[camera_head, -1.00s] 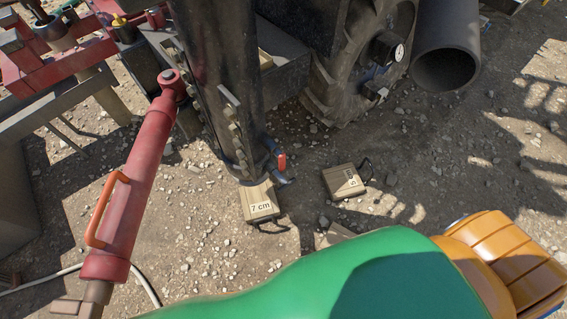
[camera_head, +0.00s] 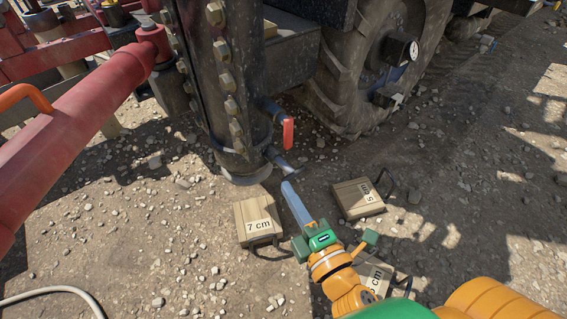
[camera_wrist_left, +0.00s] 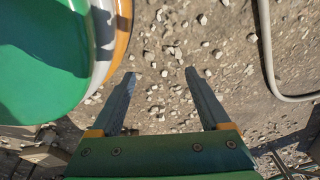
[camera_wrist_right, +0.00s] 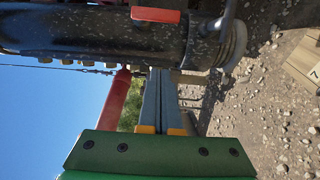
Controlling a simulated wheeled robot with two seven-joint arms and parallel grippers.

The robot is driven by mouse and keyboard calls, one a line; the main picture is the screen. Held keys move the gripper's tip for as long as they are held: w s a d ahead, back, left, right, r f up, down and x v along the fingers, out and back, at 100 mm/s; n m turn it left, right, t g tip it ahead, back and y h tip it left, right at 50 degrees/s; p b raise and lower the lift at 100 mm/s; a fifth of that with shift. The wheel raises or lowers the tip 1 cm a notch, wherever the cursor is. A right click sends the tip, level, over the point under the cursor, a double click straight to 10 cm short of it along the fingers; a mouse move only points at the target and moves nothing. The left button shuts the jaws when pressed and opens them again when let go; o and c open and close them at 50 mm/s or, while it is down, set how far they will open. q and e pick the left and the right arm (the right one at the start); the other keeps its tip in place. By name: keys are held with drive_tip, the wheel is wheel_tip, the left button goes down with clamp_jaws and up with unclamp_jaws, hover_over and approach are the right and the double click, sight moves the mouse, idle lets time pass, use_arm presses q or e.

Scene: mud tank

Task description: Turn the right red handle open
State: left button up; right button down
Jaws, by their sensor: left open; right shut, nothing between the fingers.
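The red handle (camera_head: 288,135) sits on a small blue valve (camera_head: 270,107) on the side of the dark, bolted upright tank column (camera_head: 226,90). It hangs roughly downward beside the column. In the right wrist view the red handle (camera_wrist_right: 155,15) lies beyond my fingertips near the top edge. My right gripper (camera_head: 288,186) is shut and empty, below the handle and apart from it, close to a short outlet pipe (camera_head: 279,160). Its closed fingers (camera_wrist_right: 160,72) also show in the right wrist view. My left gripper (camera_wrist_left: 160,75) is open and empty over gravel, outside the head view.
A wooden block marked 7 cm (camera_head: 256,218) lies at the column's foot. Another block (camera_head: 358,199) and a partly hidden one (camera_head: 375,275) lie to the right. A large tyre (camera_head: 350,70) stands behind. A red cylinder (camera_head: 75,130) slants along the left.

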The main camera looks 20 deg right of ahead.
sight(285, 131)
use_arm(q)
drive_tip(key=shift+s+a+r+p, duration=0.3)
drive_tip(key=shift+s+r+p, duration=0.5)
drive_tip(key=shift+p, duration=0.2)
use_arm(e)
drive_tip(key=w+d, duration=0.2)
drive_tip(key=w, duration=0.9)
drive_tip(key=shift+w+d, duration=0.2)
drive_tip(key=shift+d, duration=0.2)
use_arm(q)
drive_tip(key=shift+s+f, duration=0.1)
drive_tip(key=shift+f, duration=0.05)
use_arm(e)
drive_tip(key=shift+w+f, duration=0.1)
drive_tip(key=shift+f, duration=0.05)
drive_tip(key=shift+n+b, duration=0.3)
drive_tip(key=shift+d, duration=0.1)
use_arm(q)
drive_tip(key=shift+s+a+f, duration=0.1)
drive_tip(key=shift+s+f, duration=0.25)
drive_tip(key=shift+s, duration=0.25)
